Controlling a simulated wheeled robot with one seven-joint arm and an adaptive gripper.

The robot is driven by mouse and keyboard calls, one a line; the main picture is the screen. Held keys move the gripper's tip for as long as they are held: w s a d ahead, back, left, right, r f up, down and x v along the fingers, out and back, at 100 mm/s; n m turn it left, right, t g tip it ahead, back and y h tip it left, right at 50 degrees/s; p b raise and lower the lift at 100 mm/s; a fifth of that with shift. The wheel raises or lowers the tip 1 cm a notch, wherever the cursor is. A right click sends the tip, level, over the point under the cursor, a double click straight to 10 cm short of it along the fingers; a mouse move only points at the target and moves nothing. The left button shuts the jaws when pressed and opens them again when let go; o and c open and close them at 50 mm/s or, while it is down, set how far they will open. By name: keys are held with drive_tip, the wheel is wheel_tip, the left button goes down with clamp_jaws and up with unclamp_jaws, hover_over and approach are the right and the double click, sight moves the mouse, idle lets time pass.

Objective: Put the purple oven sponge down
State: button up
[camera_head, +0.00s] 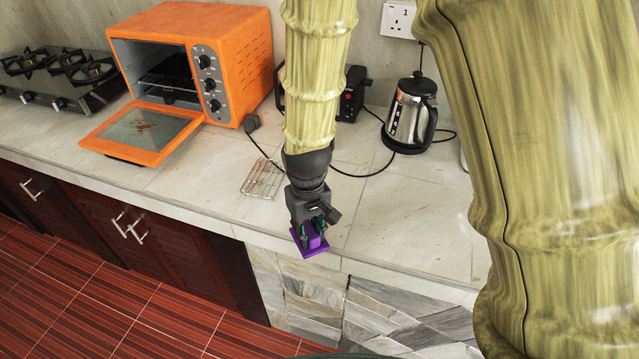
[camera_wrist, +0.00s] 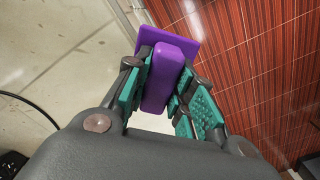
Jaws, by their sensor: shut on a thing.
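The purple oven sponge (camera_head: 315,250) has a flat square plate and a raised block handle. My gripper (camera_head: 314,232) is shut on it, near the front edge of the stone counter. In the wrist view my gripper's teal-padded fingers (camera_wrist: 162,85) clasp both sides of the sponge's block (camera_wrist: 168,70). The plate is beyond the fingertips. In the wrist view the red floor shows behind and to the right of the sponge, and the counter lies to the left. I cannot tell how high the sponge is above the counter.
An orange oven (camera_head: 200,60) with its door (camera_head: 140,135) open stands at the back left. A wire rack (camera_head: 263,178) lies left of my arm. A kettle (camera_head: 410,112) stands at the back right. The counter (camera_head: 400,215) right of my gripper is clear.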

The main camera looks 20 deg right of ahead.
drive_tip(key=w+d+p, duration=0.1)
drive_tip(key=w+d, duration=0.1)
drive_tip(key=w, duration=0.2)
drive_tip(key=w+d+p, duration=0.2)
drive_tip(key=w+d, duration=0.1)
drive_tip(key=w, duration=0.2)
drive_tip(key=w+d+f+p, duration=0.1)
drive_tip(key=w+d+p, duration=0.1)
drive_tip(key=w+d, duration=0.1)
drive_tip(key=shift+w+d, duration=0.15)
drive_tip(key=shift+w, duration=0.7)
drive_tip(key=shift+f+p, duration=0.95)
drive_tip(key=shift+f, duration=0.75)
drive_tip(key=shift+f, duration=0.1)
drive_tip(key=o, duration=1)
wheel_tip(320, 180, up, 12)
drive_tip(key=b, duration=0.4)
